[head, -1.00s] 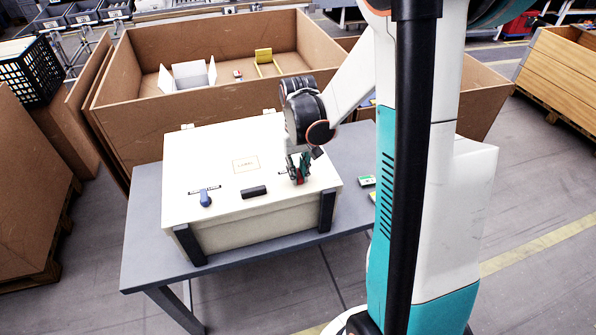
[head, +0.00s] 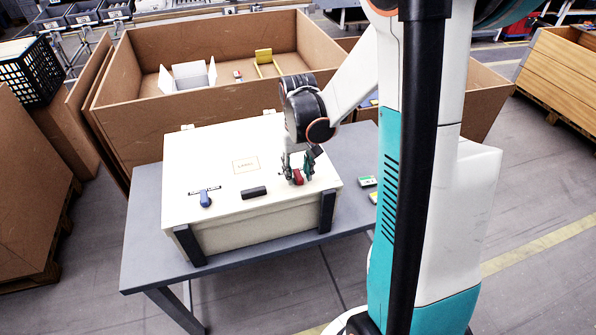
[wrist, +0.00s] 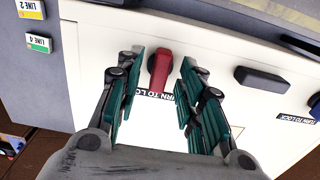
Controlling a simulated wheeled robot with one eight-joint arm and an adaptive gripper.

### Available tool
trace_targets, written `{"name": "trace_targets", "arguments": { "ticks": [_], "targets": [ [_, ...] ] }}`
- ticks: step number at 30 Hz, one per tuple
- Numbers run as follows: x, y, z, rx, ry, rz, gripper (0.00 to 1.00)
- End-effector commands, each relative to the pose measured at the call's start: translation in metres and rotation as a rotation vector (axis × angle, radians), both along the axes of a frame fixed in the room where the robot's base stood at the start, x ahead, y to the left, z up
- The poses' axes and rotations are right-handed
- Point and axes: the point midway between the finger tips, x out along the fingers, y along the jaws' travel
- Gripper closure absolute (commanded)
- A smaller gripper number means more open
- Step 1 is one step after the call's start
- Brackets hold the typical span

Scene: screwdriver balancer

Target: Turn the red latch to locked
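A cream box (head: 225,150) with a flat lid stands on a grey table. The red latch (head: 297,177) is at the right of the lid's front edge. In the wrist view the red latch (wrist: 160,70) stands nearly upright, above a "TURN TO LOCK" label (wrist: 155,95). My gripper (head: 298,172) is over the latch with its fingers spread. In the wrist view the open green-padded fingers of my gripper (wrist: 158,85) are on either side of the latch, with gaps on both sides. A blue latch (head: 205,199) is at the left of the lid.
A black handle (head: 254,192) lies between the latches; it is also right of my fingers in the wrist view (wrist: 262,82). Small labelled blocks (head: 367,181) lie on the grey table (head: 145,235) right of the box. A large brown crate (head: 130,110) stands behind.

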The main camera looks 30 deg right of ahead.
Motion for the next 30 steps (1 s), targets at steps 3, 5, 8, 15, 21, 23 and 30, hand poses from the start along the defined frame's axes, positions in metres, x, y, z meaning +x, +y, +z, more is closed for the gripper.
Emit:
{"name": "trace_targets", "arguments": {
  "ticks": [3, 5, 8, 15, 21, 23, 30],
  "targets": [
    [0.000, 0.000, 0.016, 0.000, 0.000, 0.000, 0.65],
    [-0.001, 0.000, 0.027, 0.000, 0.000, 0.000, 0.65],
    [-0.001, 0.000, 0.047, 0.000, 0.000, 0.000, 0.65],
    [-0.001, 0.000, 0.090, 0.000, 0.000, 0.000, 0.65],
    [0.000, 0.000, 0.110, 0.000, 0.000, 0.000, 0.65],
    [0.000, 0.000, 0.113, 0.000, 0.000, 0.000, 0.65],
    [0.000, 0.000, 0.115, 0.000, 0.000, 0.000, 0.65]
  ]
}}
